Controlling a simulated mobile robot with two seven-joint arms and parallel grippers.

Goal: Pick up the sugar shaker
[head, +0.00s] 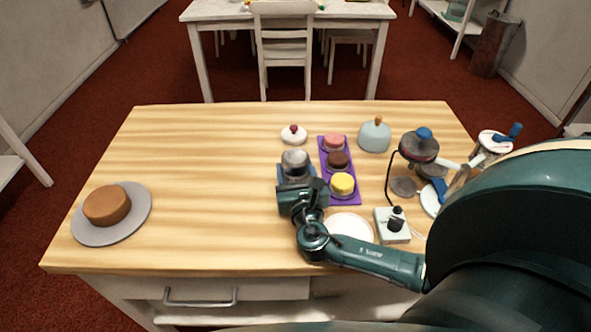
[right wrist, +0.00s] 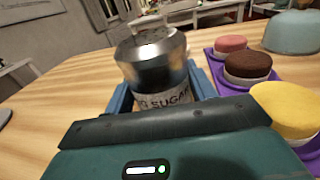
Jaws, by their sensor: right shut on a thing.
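The sugar shaker (head: 295,158) is a metal cylinder with a domed top, left of the purple tray in the head view. In the right wrist view the shaker (right wrist: 155,60) stands upright between the blue fingers, and its label reads "SUGAR". My right gripper (head: 297,173) is shut on the shaker's lower body. The shaker's base is hidden behind the gripper, so I cannot tell whether it touches the table. My left gripper is not in view.
A purple tray (head: 324,157) with pink, brown and yellow cakes stands close to the right of the shaker. A white lidded dish (head: 293,136) is behind it. A brown cake (head: 107,205) on a grey turntable (head: 139,206) is far left. The table between is clear.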

